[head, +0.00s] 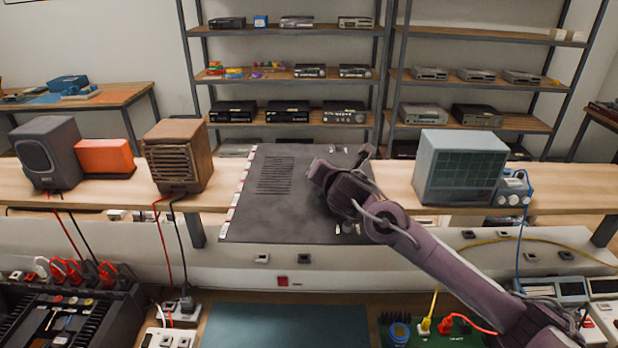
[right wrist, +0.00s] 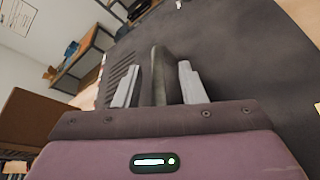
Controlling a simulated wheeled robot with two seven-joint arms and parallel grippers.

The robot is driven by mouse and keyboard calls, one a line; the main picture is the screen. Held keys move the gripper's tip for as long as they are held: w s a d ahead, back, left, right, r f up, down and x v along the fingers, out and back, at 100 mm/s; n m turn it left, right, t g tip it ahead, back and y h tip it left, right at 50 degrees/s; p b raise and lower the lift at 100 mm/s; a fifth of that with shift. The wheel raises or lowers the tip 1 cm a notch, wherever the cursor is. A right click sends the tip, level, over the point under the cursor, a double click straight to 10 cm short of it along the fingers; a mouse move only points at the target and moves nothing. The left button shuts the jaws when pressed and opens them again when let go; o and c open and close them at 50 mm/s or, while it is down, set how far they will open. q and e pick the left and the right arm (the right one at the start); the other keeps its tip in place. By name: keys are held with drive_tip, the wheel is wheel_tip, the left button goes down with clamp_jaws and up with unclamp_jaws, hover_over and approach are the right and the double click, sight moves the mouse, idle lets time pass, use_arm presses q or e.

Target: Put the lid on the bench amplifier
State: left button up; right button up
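The lid (head: 270,205) is a large dark flat panel with vent slots and pale marks along its left edge. It lies across the wooden shelf in the middle of the head view, its near edge reaching past the shelf front. What supports it is unclear. The bench amplifier (head: 65,318) is open-topped at the lower left, with ribbed dark sides and parts inside. My right gripper (head: 322,170) is over the lid. In the right wrist view its two fingers (right wrist: 160,85) stand either side of a dark upright handle (right wrist: 160,68), with visible gaps. My left gripper is out of view.
A dark speaker (head: 48,155), an orange box (head: 105,157) and a brown speaker (head: 177,158) stand left on the shelf. An oscilloscope-like box (head: 460,168) stands right. Cables run to the amplifier and a power block (head: 178,312). A blue-green mat (head: 285,326) is clear.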

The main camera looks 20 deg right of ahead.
drive_tip(key=shift+w+f, duration=0.1)
drive_tip(key=shift+w, duration=0.2)
clamp_jaws()
idle(1.1)
